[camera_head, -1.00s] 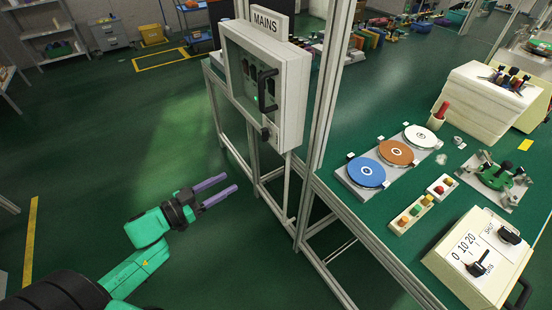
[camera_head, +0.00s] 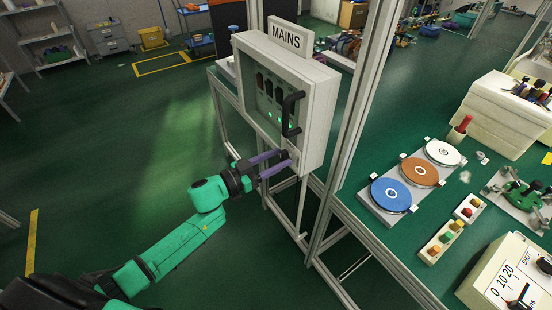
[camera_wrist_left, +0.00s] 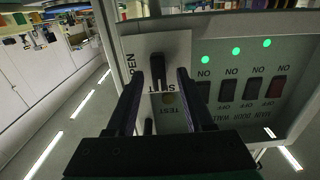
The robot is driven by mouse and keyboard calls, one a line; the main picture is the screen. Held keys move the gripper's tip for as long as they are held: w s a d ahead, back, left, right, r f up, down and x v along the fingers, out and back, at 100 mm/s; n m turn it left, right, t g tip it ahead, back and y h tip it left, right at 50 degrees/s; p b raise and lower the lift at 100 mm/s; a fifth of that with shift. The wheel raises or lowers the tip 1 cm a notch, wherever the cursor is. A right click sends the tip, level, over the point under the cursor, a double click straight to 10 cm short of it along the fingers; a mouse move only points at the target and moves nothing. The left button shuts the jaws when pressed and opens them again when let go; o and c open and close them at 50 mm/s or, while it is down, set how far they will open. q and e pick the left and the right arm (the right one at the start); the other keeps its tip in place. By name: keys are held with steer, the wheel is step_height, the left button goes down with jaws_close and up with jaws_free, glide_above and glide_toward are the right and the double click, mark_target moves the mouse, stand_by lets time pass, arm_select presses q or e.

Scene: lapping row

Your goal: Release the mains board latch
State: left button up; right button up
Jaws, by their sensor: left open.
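The mains board (camera_head: 317,95) is a pale grey cabinet under a MAINS sign, with a dark window and a black bar handle (camera_head: 292,113). Its latch (camera_wrist_left: 157,69) is a small black lever on a light plate marked OPEN and SHUT in the left wrist view. The lever lies upright in that view, in line with the SHUT mark. My left gripper (camera_head: 279,160) is at the lower front of the cabinet, its purple fingers open. In the left wrist view my left gripper (camera_wrist_left: 156,80) has one finger on each side of the latch; I cannot tell whether they touch it. My right gripper is out of view.
Several switches and green lights (camera_wrist_left: 236,51) sit beside the latch plate. A metal frame post (camera_head: 352,125) stands right of the cabinet. The green bench with a row of coloured lapping discs (camera_head: 419,171) is farther right.

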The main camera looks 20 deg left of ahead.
arm_select(q)
steer(key=shift+s, duration=0.1)
jaws_close()
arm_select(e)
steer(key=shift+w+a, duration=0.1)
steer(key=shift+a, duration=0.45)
arm_select(q)
steer(key=shift+m, duration=0.4)
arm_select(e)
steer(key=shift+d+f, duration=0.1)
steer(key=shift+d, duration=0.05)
arm_select(q)
steer(key=m, duration=0.2)
steer(key=shift+f+m+b, duration=0.1)
steer(key=shift+m+b, duration=0.2)
steer(key=m+b, duration=0.1)
steer(key=m, duration=0.4)
steer(key=shift+s+d+f+b, duration=0.1)
steer(key=shift+f+b, duration=0.05)
steer(key=shift+b, duration=0.25)
steer(key=shift+d+m+b, duration=0.1)
steer(key=shift+m+b, duration=2.3)
steer(key=shift+m, duration=2.3)
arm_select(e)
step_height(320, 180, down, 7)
